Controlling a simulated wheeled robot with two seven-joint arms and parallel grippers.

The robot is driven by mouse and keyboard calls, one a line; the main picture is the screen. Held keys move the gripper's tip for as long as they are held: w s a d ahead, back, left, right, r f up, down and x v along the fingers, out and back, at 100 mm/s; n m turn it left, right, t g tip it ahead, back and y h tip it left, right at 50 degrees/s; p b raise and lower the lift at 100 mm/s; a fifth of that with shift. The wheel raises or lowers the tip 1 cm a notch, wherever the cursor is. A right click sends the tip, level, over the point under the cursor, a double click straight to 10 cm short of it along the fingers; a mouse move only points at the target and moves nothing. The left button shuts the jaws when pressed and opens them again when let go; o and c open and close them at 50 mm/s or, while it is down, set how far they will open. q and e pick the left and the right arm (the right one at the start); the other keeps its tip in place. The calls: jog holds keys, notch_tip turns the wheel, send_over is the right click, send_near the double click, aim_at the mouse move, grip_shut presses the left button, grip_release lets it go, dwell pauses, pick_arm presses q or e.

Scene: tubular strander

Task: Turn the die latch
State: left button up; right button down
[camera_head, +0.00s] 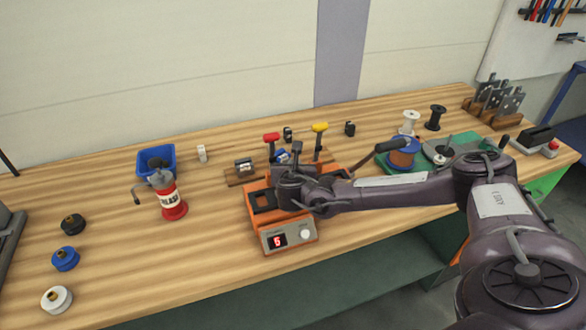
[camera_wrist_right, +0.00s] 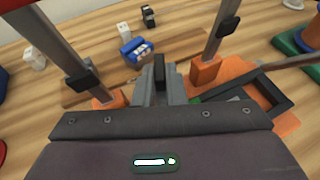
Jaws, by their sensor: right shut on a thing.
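The orange machine (camera_head: 255,219) with a red-digit display and a white knob stands near the table's front edge. Two grey posts rise by it, one with a red handle (camera_head: 271,138) and one with a yellow handle (camera_head: 320,128). My right gripper (camera_head: 297,166) reaches over the machine from the right. In the right wrist view the right gripper (camera_wrist_right: 160,78) is shut on a small dark upright piece, the die latch (camera_wrist_right: 159,67), between the two posts. Most of the latch is hidden by the fingers. My left gripper is not in view.
A red oil can (camera_head: 172,200) and a blue bin (camera_head: 156,160) stand to the left. Several spools lie at the far left. A blue-and-copper spool (camera_head: 401,153) stands at the right.

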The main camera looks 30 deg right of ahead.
jog(key=n+y+b, duration=0.1)
jog(key=n+t+y+b, duration=0.1)
jog(key=b, duration=0.1)
jog(key=shift+s+d+f+n+t+y, duration=0.2)
jog(key=shift+d+n+t+y, duration=0.1)
jog(key=shift+d+n+y, duration=0.1)
jog(key=shift+r+n+t+y+b, duration=0.15)
jog(key=shift+n+t+y+b, duration=0.15)
jog(key=shift+n+y+b, duration=0.35)
jog(key=shift+r+y, duration=0.1)
jog(key=shift+y, duration=0.15)
jog(key=c, duration=1.5)
grip_release()
jog(key=shift+s, duration=0.1)
jog(key=shift+s, duration=0.35)
jog(key=b+v, duration=0.1)
jog(key=v, duration=0.6)
jog(key=shift+r+b, duration=0.1)
jog(key=shift+b, duration=0.25)
